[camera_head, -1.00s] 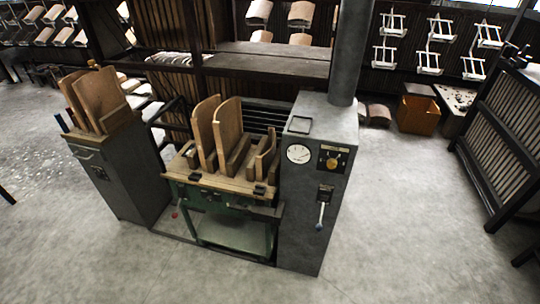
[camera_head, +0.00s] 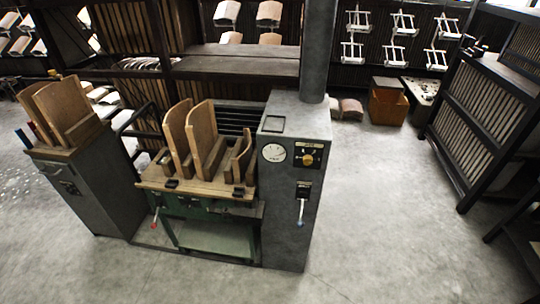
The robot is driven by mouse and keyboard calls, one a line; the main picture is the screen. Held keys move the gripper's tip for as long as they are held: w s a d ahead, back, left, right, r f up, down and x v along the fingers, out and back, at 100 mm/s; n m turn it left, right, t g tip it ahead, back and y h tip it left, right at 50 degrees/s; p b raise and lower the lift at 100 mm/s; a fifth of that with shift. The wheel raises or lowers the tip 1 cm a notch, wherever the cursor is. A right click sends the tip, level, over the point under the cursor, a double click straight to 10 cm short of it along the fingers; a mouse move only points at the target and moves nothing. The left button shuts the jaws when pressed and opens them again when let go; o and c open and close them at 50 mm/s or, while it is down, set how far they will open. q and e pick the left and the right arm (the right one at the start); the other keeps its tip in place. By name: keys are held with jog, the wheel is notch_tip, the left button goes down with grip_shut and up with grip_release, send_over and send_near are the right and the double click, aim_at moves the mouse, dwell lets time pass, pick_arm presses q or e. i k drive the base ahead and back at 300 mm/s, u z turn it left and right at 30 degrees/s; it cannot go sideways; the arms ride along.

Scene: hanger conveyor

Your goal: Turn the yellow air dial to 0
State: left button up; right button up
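The yellow air dial (camera_head: 308,160) is a small round knob on a dark plate. It sits on the front of a grey cabinet (camera_head: 284,222), right of a white round gauge (camera_head: 274,153). The dial's setting is too small to read. A lever with a pale blue tip (camera_head: 301,205) hangs below the dial on the same face. Neither of my grippers shows in the head view.
A green machine (camera_head: 207,207) with upright wooden boards (camera_head: 203,132) adjoins the cabinet's left side. Another grey cabinet (camera_head: 92,190) stands farther left. A dark slatted frame (camera_head: 475,115) stands at the right. The floor (camera_head: 385,215) right of the grey cabinet is clear.

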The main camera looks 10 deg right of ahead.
aim_at(307, 160)
jog(key=z, duration=2.55)
jog(key=i, duration=2.15)
jog(key=u, duration=2.75)
